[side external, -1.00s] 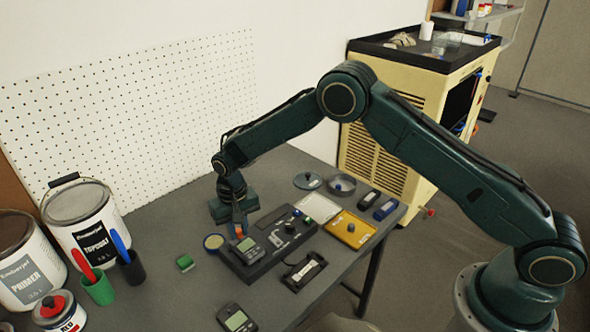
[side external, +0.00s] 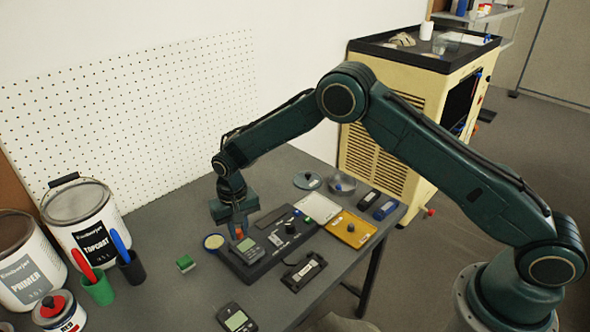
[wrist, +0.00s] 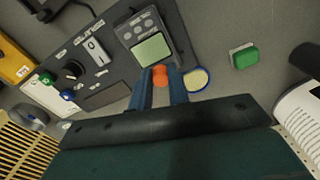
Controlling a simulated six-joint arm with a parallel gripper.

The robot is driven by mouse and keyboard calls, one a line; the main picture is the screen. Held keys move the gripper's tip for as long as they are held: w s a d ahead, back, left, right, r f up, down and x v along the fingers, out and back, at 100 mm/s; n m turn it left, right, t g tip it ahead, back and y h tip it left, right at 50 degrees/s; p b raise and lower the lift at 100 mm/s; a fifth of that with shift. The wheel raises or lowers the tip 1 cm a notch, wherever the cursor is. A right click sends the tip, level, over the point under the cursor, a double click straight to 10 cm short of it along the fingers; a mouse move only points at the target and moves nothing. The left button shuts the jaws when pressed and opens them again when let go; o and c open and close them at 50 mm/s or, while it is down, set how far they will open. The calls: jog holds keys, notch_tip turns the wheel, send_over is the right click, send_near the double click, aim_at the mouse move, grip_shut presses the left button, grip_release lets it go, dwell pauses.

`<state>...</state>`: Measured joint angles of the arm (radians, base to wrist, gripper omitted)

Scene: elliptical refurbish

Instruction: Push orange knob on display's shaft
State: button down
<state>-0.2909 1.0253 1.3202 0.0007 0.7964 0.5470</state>
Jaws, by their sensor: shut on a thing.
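The display unit (side external: 253,246) is a dark handheld meter with a pale green screen, standing on the dark panel; it also shows in the wrist view (wrist: 151,49). The orange knob (wrist: 160,82) is at the screen end of the display, between my fingers, and shows as a small orange spot in the side view (side external: 239,233). My gripper (wrist: 161,84) is shut on the orange knob, one finger on each side, and points down in the side view (side external: 238,231). The shaft is hidden, and I cannot tell how far the knob sits on it.
A round blue-rimmed yellow dish (wrist: 196,80) and a green block (wrist: 244,57) lie close to my gripper. Paint cans (side external: 84,224) stand at left.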

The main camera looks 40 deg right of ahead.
jog(key=shift+f, duration=0.65)
dwell(1.0)
jog(key=c, duration=1.3)
grip_release()
jog(key=shift+o, duration=0.2)
jog(key=shift+r, duration=0.15)
notch_tip(320, 180, up, 14)
jog(key=shift+f, duration=0.25)
jog(key=shift+r, duration=0.15)
